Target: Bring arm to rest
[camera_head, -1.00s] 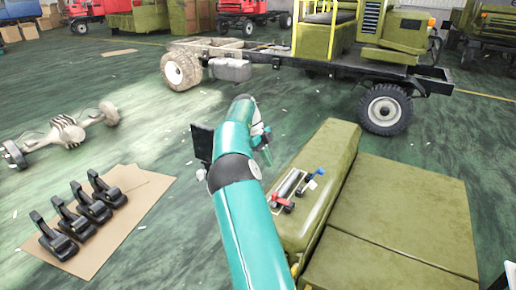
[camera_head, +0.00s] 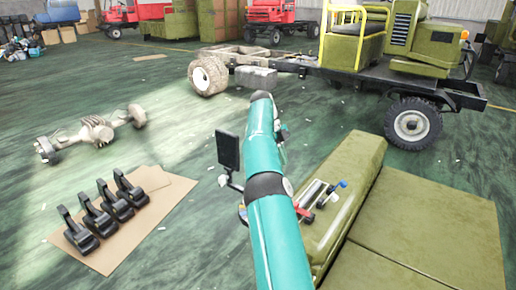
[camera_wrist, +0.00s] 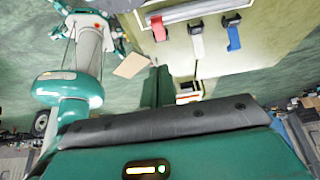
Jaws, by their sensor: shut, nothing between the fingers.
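My teal arm (camera_head: 268,160) reaches forward and up from the bottom of the head view, over the left edge of the olive box. My gripper (camera_wrist: 156,88) shows in the wrist view as two dark green fingers side by side, shut and empty. In the head view the gripper is mostly hidden behind the arm. A lever panel (camera_wrist: 185,12) with red (camera_wrist: 158,28), white (camera_wrist: 197,42) and blue (camera_wrist: 233,36) handles shows at the top of the wrist view, apart from the fingers.
An olive box (camera_head: 420,215) fills the lower right. Several black pedals (camera_head: 102,208) lie on cardboard (camera_head: 160,200) at the left. An axle (camera_head: 95,132) lies on the green floor beyond. A truck chassis (camera_head: 300,66) stands at the back. Floor between them is clear.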

